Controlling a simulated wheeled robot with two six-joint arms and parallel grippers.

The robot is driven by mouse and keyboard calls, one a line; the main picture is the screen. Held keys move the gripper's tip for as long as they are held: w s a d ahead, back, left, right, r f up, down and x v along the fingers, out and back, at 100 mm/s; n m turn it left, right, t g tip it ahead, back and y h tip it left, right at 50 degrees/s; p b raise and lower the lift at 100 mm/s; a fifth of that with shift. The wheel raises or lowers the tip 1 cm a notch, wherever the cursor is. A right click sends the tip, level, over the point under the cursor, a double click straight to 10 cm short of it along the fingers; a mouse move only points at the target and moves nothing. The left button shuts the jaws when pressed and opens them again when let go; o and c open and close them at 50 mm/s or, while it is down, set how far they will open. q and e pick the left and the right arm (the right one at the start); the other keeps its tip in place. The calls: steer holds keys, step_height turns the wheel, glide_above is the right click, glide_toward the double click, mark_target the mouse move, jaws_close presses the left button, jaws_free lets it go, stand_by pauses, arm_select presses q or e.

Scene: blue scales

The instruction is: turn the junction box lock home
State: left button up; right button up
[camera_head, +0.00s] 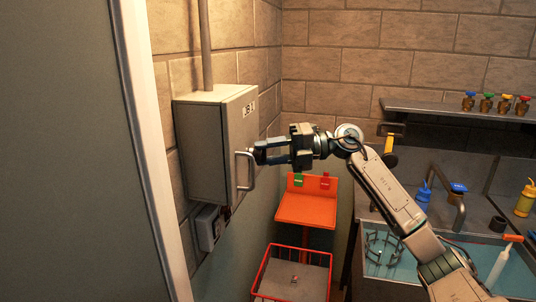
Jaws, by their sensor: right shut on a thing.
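The junction box (205,150) is a grey metal cabinet on the brick wall at the left, with its door (240,125) closed or nearly so. A bent metal handle (250,178) stands out from the door's lower right. My right gripper (260,153) reaches in from the right, with its fingertips at the door beside the top of the handle. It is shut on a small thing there. The fingers hide that thing and the lock, so I cannot tell which part is gripped or how far the lock is turned. My left gripper is not in view.
A small grey box (207,228) hangs below the cabinet. An orange stand (306,205) and a red-rimmed crate (262,270) are below my right gripper. A sink (395,262) with bottles is at the right, under a shelf (440,109) of coloured valves. A pale post (140,120) borders the left.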

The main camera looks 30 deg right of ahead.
stand_by(0.5)
steer(key=o, duration=1)
steer(key=shift+c, duration=0.2)
steer(key=shift+s+d+f+b, duration=0.1)
steer(key=shift+s+d+b, duration=0.05)
steer(key=shift+d+b, duration=0.2)
steer(key=b+v, duration=0.5)
steer(key=v, duration=0.5)
